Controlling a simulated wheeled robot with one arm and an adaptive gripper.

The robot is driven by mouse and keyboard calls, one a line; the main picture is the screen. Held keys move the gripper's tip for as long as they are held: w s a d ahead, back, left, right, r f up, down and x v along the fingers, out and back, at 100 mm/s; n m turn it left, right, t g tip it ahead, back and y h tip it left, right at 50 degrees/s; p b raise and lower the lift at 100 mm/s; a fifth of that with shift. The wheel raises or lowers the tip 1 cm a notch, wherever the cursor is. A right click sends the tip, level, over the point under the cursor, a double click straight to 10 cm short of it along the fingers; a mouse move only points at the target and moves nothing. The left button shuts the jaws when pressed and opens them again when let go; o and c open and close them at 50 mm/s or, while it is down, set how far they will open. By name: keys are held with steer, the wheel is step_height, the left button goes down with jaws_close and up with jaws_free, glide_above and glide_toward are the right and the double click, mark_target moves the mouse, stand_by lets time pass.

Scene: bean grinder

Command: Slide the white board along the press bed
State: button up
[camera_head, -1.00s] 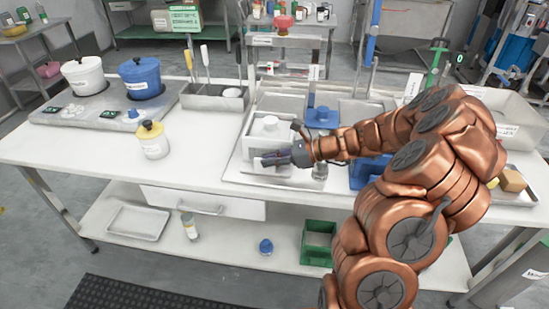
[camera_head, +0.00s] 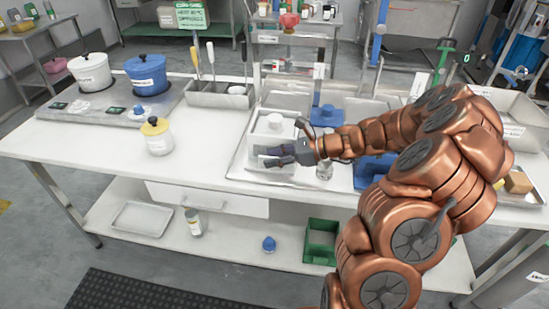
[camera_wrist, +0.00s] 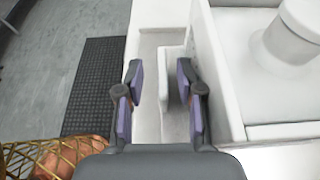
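The white press (camera_head: 256,140) stands on the metal tray at mid-table, with a white round knob (camera_head: 274,121) on top. In the wrist view its white body (camera_wrist: 222,75) and the knob (camera_wrist: 292,35) are at the right. A thin white upright piece (camera_wrist: 172,82), apparently the white board, rises from a pale bed (camera_wrist: 147,50) beside the body. My gripper (camera_wrist: 160,78) is open, its purple-padded fingers on either side of this piece with gaps visible. In the head view my gripper (camera_head: 279,156) is at the press's front; it hides part of it.
A steel tray (camera_head: 235,172) lies under the press. A blue object (camera_head: 372,172) and my arm are to the right. A yellow-lidded jar (camera_head: 158,138) stands to the left, with clear tabletop (camera_head: 205,145) between. A utensil holder (camera_head: 215,95) is behind. A dark mat (camera_wrist: 95,85) lies on the floor.

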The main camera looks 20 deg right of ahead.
step_height(320, 180, up, 10)
steer(key=shift+a+f, duration=0.1)
steer(key=shift+f, duration=0.05)
stand_by(0.3)
stand_by(0.3)
